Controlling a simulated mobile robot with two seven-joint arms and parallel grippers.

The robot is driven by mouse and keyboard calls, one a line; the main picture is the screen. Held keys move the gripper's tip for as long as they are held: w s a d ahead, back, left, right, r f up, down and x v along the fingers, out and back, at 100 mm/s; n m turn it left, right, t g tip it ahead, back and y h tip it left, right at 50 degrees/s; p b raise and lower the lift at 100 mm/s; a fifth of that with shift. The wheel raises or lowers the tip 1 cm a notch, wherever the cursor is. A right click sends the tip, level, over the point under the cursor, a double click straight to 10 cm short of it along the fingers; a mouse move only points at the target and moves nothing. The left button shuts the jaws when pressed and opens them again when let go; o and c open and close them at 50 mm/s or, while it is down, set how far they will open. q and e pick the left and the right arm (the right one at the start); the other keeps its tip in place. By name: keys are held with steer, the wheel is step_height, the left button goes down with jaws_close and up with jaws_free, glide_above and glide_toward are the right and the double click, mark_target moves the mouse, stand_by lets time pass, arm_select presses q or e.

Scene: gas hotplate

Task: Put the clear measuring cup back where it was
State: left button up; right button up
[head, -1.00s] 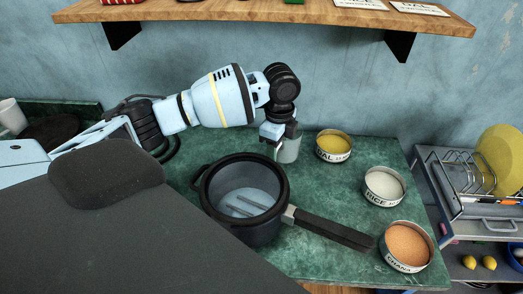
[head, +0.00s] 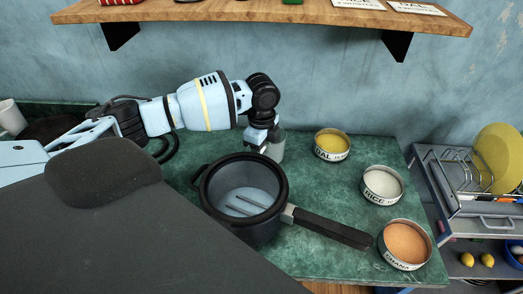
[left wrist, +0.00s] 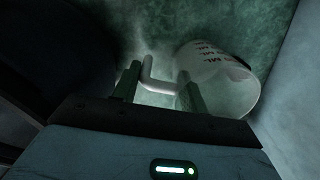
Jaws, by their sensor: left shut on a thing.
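The clear measuring cup (head: 277,148) is a small translucent grey cup. It is upright behind the black pot, near the back wall. My left gripper (head: 264,142) is at its left side, shut on its handle. In the left wrist view the cup (left wrist: 228,78) shows dark printed marks, and its pale handle lies between the fingers of my left gripper (left wrist: 158,84). I cannot tell whether the cup's base touches the green counter (head: 310,245). My right gripper is not in view.
An open black pot (head: 245,222) stands just in front of the cup, its long handle pointing right. Tins of dal (head: 332,146), rice (head: 382,186) and chana (head: 405,245) line the right side. A wooden shelf (head: 260,14) hangs above. Counter between cup and dal tin is clear.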

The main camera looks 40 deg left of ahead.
arm_select(q)
steer(key=o, duration=1.3)
steer(key=shift+f, duration=0.15)
steer(key=shift+c, duration=0.2)
steer(key=shift+r, duration=3.9)
